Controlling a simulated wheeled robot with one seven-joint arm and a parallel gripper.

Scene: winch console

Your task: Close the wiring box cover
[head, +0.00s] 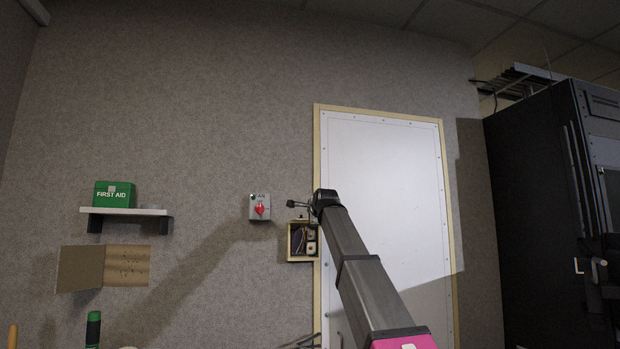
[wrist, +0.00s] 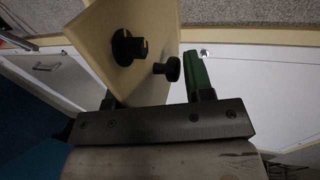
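The wiring box (head: 302,242) is a small cream-framed box on the wall, left of the white door panel. Its front is open and wires and small parts show inside. In the wrist view a cream plate (wrist: 100,25), which looks like the cover, carries a black knob with a yellow mark (wrist: 127,47) and a smaller black knob (wrist: 168,68). My gripper (wrist: 152,78) has its green fingers apart, with the plate and knobs in front of and between them. I cannot tell whether a finger touches the plate. In the head view my gripper (head: 304,205) is just above the box.
A grey switch box with a red knob (head: 260,208) is on the wall to the left. A shelf (head: 125,211) holds a green first-aid box (head: 114,194). The white panel (head: 385,180) lies behind my arm. A black cabinet (head: 540,200) stands at the right.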

